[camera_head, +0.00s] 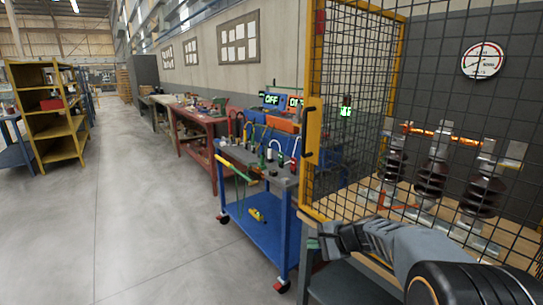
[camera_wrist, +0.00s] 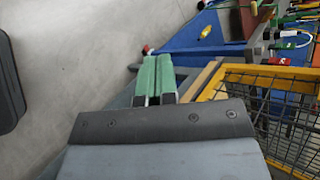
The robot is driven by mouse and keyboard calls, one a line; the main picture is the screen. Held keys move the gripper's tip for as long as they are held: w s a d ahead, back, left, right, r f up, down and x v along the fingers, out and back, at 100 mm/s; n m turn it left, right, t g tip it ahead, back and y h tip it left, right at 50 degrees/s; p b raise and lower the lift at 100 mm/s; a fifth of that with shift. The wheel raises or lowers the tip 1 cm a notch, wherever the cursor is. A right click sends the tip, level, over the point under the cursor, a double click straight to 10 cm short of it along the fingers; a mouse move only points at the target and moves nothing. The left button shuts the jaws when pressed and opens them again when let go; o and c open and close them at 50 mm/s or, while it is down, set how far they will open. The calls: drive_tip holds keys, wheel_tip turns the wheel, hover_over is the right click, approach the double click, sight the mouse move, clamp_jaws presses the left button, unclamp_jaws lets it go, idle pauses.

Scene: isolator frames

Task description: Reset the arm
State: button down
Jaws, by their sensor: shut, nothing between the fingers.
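My gripper (camera_wrist: 158,76) shows in the wrist view with its two green fingers side by side, shut and empty. In the head view my gripper (camera_head: 325,240) is at the end of my grey arm, at the lower right, in front of the yellow-framed mesh cage (camera_head: 345,100). The fingertips are hard to make out there. In the wrist view the fingers point toward the blue cart and the grey floor, beside the yellow cage frame (camera_wrist: 265,75). I see nothing held.
A blue cart (camera_head: 250,232) with tools on top stands left of the cage. Insulators (camera_head: 432,175) stand behind the mesh. A red workbench (camera_head: 192,125) and a yellow shelf (camera_head: 62,150) are farther back. The grey floor (camera_head: 140,220) at left is clear.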

drive_tip(key=s+d+r+n+g+h+p, duration=0.2)
drive_tip(key=s+r+n+h+p, duration=0.25)
drive_tip(key=s, duration=0.45)
drive_tip(key=s+d+r+n+g+h+p, duration=0.1)
drive_tip(key=s+r+n+g+h+p, duration=0.15)
drive_tip(key=s+n+p, duration=0.4)
drive_tip(key=s+r+n+t+h+p, duration=0.1)
drive_tip(key=s+r+n+p, duration=0.1)
drive_tip(key=s+r+p, duration=0.2)
drive_tip(key=s+r, duration=0.3)
drive_tip(key=r, duration=0.1)
drive_tip(key=shift+d+r, duration=0.2)
drive_tip(key=shift+d, duration=0.05)
drive_tip(key=shift+s+t, duration=0.1)
drive_tip(key=shift+t, duration=0.15)
